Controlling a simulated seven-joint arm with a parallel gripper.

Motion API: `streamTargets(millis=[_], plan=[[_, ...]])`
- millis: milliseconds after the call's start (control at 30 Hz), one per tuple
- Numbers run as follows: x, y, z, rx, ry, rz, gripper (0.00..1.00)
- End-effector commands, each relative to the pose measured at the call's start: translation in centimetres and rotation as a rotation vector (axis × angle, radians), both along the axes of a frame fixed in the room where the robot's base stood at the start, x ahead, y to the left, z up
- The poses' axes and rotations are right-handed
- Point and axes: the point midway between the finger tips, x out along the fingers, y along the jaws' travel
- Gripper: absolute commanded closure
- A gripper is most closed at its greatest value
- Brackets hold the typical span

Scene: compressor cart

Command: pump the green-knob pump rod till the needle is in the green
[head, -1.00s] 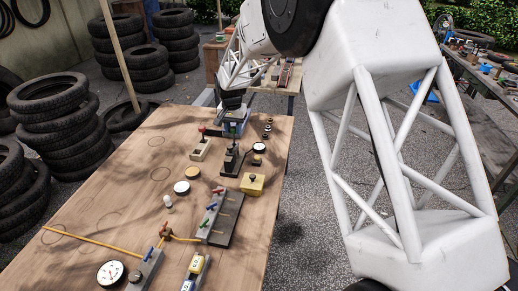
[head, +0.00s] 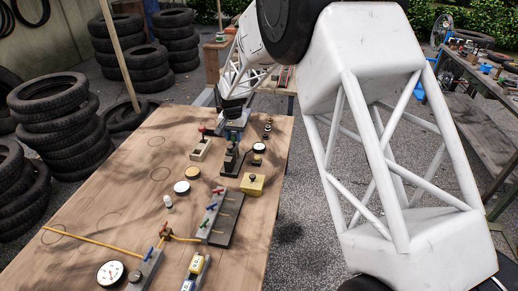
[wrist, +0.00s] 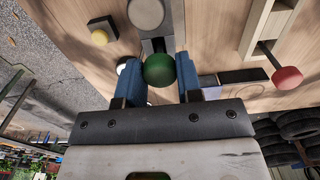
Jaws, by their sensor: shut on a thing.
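The green knob (wrist: 159,69) sits between the two blue fingers of my gripper (wrist: 159,78) in the wrist view; the gripper is shut on it. The pump rod below the knob is mostly hidden. In the head view my gripper (head: 232,124) is at the far part of the table, low over the dark pump (head: 231,160). A round gauge (head: 259,147) stands just right of the pump, its needle too small to read. A larger white dial (head: 111,273) lies at the near left; I cannot tell whether it belongs to this pump.
A pale block with a red knob (wrist: 286,77) stands close beside my gripper. A yellow box (head: 253,184) and a grey block with coloured levers (head: 221,217) stand nearer on the table. The left side of the wooden table (head: 120,185) is mostly clear.

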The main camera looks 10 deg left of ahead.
Motion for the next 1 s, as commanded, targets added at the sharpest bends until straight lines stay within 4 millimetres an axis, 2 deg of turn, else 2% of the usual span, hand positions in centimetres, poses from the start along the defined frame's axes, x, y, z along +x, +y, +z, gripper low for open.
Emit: streamTargets(millis=[367,1000], plan=[[0.0,0.0,0.4,0.0,-0.001,0.0,0.91],[0.0,0.0,3.5,0.001,-0.001,0.0,0.91]])
